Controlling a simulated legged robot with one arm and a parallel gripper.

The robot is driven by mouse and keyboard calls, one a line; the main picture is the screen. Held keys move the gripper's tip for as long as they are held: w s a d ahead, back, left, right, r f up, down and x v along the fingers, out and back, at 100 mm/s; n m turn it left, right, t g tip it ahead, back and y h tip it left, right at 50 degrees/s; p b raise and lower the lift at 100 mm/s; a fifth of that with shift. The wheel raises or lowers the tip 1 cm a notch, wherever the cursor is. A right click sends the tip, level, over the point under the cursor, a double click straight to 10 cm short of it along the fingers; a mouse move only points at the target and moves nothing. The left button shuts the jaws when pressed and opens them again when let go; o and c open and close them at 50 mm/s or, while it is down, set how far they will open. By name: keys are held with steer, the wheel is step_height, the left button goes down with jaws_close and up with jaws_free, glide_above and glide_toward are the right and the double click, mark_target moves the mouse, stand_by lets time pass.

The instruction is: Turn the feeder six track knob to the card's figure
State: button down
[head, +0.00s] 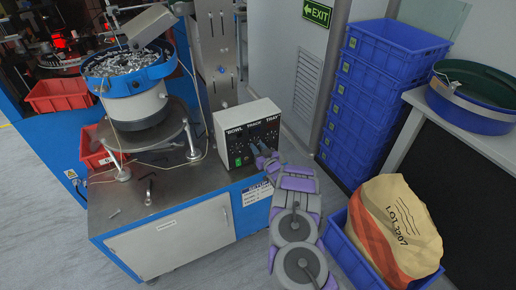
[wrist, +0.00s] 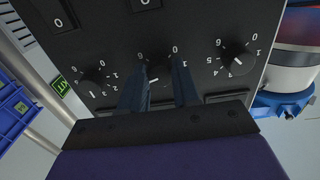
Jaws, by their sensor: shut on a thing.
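The control box (head: 248,138) has a black face headed "BOWL TRACK TRAY" and stands on the steel cabinet. In the wrist view its face shows three numbered dials in a row. The middle, track knob (wrist: 158,72) sits between my two dark fingers. My gripper (head: 262,151) is shut on this knob; it also shows in the wrist view (wrist: 160,86). The fingers hide much of the knob, and I cannot read its setting surely. The other knobs are on the left (wrist: 94,82) and right (wrist: 238,62), clear of my fingers. I cannot make out the card.
A vibrating bowl (head: 130,78) full of small parts stands left of the box. Stacked blue crates (head: 375,90) and a sack (head: 395,232) in a blue bin (head: 348,258) are to the right.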

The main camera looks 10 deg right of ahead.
steer(key=shift+m, duration=1.5)
steer(key=c, duration=0.8)
jaws_free()
steer(key=p+v, duration=0.4)
steer(key=v, duration=1.3)
steer(key=shift+s, duration=0.15)
